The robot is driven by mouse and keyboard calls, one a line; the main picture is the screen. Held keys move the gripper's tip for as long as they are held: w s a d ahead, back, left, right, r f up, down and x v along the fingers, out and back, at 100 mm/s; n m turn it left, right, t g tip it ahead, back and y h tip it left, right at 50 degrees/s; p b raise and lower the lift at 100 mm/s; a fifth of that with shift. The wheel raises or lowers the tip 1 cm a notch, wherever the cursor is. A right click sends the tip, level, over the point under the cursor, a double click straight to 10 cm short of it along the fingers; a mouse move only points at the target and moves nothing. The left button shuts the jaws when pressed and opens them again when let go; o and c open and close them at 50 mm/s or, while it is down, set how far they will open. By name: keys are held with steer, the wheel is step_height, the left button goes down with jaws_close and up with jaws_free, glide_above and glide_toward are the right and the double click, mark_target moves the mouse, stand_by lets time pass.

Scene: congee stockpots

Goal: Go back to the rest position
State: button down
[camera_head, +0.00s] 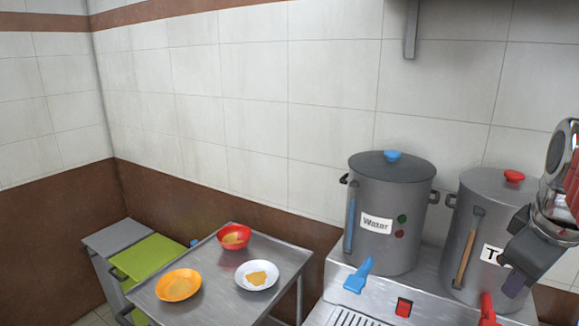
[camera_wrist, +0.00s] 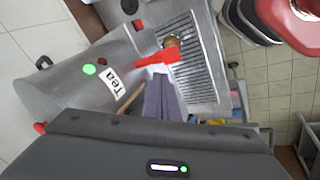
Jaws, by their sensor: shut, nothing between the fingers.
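My gripper (camera_head: 514,284) is at the right edge of the head view, in front of the tea stockpot (camera_head: 474,235) and partly covering its label. In the wrist view its shut fingers (camera_wrist: 158,96) point at the red tap (camera_wrist: 157,60) of the tea stockpot (camera_wrist: 92,75). Nothing shows between the fingers. Whether the fingertips touch the tap cannot be told. The red tap also shows low in the head view (camera_head: 487,308).
The water stockpot (camera_head: 386,258) with a blue tap (camera_head: 358,275) stands to the left on the metal counter. A steel table (camera_head: 212,291) holds a red bowl (camera_head: 234,236), a white bowl (camera_head: 257,276) and an orange bowl (camera_head: 178,285). A green-lidded bin (camera_head: 146,257) stands farther left.

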steer(key=s+a+f+m+t+y, duration=0.1)
steer(key=a+f+m, duration=0.1)
steer(key=a+f, duration=0.5)
steer(key=s+a+f+m+y, duration=0.1)
steer(key=a+f, duration=0.6)
steer(key=a, duration=0.7)
steer(key=shift+s+a+f+m+t+y, duration=0.3)
steer(key=shift+s+a+f+m+t, duration=0.1)
steer(key=shift+m, duration=0.4)
